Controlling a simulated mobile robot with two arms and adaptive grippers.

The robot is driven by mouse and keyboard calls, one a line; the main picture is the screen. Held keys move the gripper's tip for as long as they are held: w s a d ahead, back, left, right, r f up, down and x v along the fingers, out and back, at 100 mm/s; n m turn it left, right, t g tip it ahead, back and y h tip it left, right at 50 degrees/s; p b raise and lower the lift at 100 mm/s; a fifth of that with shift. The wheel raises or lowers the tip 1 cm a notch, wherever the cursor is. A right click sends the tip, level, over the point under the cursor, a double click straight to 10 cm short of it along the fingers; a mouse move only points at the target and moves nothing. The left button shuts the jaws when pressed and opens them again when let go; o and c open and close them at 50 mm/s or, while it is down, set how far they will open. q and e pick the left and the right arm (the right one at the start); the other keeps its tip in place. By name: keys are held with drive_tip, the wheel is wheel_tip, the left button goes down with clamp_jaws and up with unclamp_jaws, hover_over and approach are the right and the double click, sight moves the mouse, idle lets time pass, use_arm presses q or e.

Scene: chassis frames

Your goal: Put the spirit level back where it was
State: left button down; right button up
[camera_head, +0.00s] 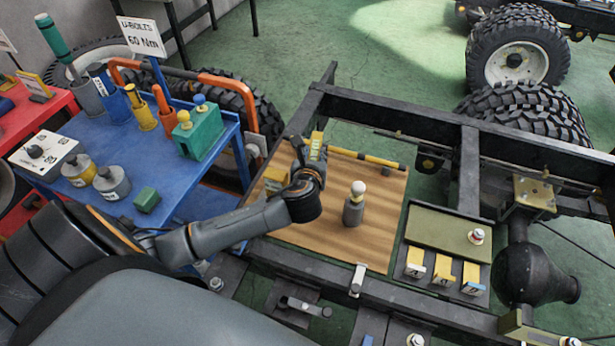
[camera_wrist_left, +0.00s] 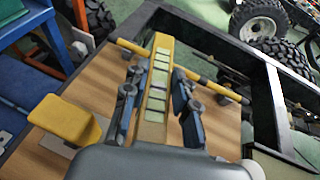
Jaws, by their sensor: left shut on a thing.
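The spirit level is a yellow bar (camera_wrist_left: 157,82) with several pale green windows. In the left wrist view it lies lengthwise between the two fingers of my left gripper (camera_wrist_left: 156,95), which is shut on it. In the head view my left gripper (camera_head: 309,165) is over the far left part of the wooden board (camera_head: 315,235), and the yellow end of the level (camera_head: 316,146) shows just beyond it. The arm hides much of the level there. I cannot tell whether the level touches the board. My right gripper is not in view.
A yellow and black rod (camera_head: 366,158) lies along the board's far side. A grey peg with a white ball (camera_head: 354,206) stands on the board. A yellow block (camera_wrist_left: 65,118) is left of the gripper. Dark chassis rails (camera_head: 440,128) surround the board; a blue tool cart (camera_head: 215,160) stands left.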

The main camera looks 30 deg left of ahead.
use_arm(q)
drive_tip(key=w+a+r+n+y, duration=0.1)
drive_tip(key=w+a+n+y, duration=0.1)
drive_tip(key=w+a, duration=0.2)
drive_tip(key=shift+g, duration=0.6)
drive_tip(key=f, duration=0.3)
drive_tip(key=f+b, duration=0.1)
drive_tip(key=f, duration=0.5)
drive_tip(key=shift+w+a+b, duration=0.1)
drive_tip(key=shift+a+b, duration=0.25)
drive_tip(key=shift+f, duration=0.4)
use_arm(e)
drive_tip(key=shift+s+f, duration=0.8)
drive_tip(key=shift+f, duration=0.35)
use_arm(q)
drive_tip(key=shift+f, duration=0.1)
drive_tip(key=shift+f, duration=0.25)
drive_tip(key=c, duration=1.1)
unclamp_jaws()
drive_tip(key=shift+o, duration=0.2)
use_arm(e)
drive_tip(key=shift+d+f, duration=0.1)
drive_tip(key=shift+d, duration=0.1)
